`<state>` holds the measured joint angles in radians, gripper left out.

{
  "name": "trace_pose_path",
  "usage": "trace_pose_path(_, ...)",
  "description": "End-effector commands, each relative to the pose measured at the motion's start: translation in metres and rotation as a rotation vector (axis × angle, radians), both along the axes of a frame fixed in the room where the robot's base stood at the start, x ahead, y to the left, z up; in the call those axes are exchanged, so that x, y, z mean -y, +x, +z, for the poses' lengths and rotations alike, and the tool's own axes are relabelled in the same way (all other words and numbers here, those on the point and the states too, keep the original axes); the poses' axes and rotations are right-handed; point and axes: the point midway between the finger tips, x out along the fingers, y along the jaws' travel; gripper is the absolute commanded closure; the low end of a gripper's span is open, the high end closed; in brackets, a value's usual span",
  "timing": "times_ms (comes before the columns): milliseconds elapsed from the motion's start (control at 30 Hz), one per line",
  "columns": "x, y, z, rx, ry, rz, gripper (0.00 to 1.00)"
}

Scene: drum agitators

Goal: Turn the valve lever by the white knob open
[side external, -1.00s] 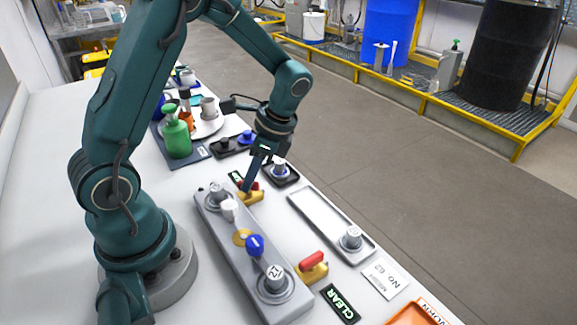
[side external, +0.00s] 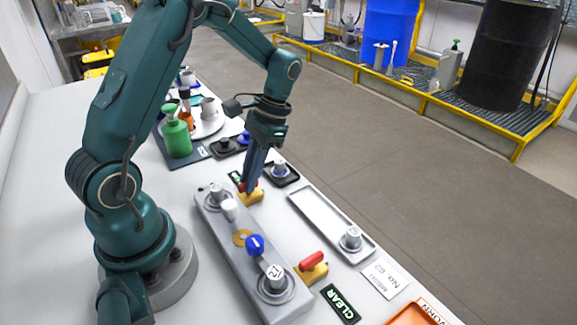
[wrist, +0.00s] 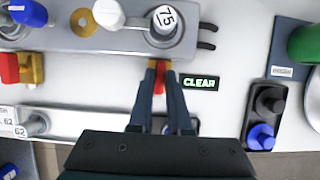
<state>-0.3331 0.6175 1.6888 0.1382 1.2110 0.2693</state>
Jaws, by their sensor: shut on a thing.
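A grey panel (side external: 254,264) carries the white knob (side external: 229,208), which also shows in the wrist view (wrist: 108,14). Beside that knob, at the panel's long edge, is a small valve with a yellow base (side external: 256,197) and a red lever (wrist: 160,78). My gripper (side external: 247,190) reaches down to this valve and is shut on the red lever. In the wrist view the lever lies between my fingertips, pointing roughly away from the panel. The fingers hide much of it in the side view.
A second red-handled valve (side external: 312,264) sits near the blue knob (side external: 255,245). CLEAR signs (side external: 341,304), a grey tray (side external: 318,216) and a small black tray (side external: 287,178) lie alongside. A green bottle (side external: 177,137) stands farther back.

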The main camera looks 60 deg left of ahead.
Motion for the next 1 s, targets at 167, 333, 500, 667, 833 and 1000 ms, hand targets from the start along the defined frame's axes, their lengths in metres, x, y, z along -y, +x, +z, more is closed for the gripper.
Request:
trace_pose_path(167, 0.0006, 0.0013, 0.0002, 0.005, -0.002, 0.025, 1.00)
trace_pose_path(333, 0.0006, 0.0013, 0.0002, 0.005, -0.002, 0.029, 1.00)
trace_pose_path(500, 0.0006, 0.0013, 0.0002, 0.005, -0.002, 0.029, 1.00)
trace_pose_path(667, 0.0005, 0.0011, 0.0002, 0.004, -0.002, 0.028, 0.71)
trace_pose_path(833, 0.0002, 0.0006, 0.0001, 0.003, -0.001, 0.026, 0.71)
trace_pose_path(1000, -0.0004, 0.0041, 0.0064, 0.005, 0.001, 0.026, 0.71)
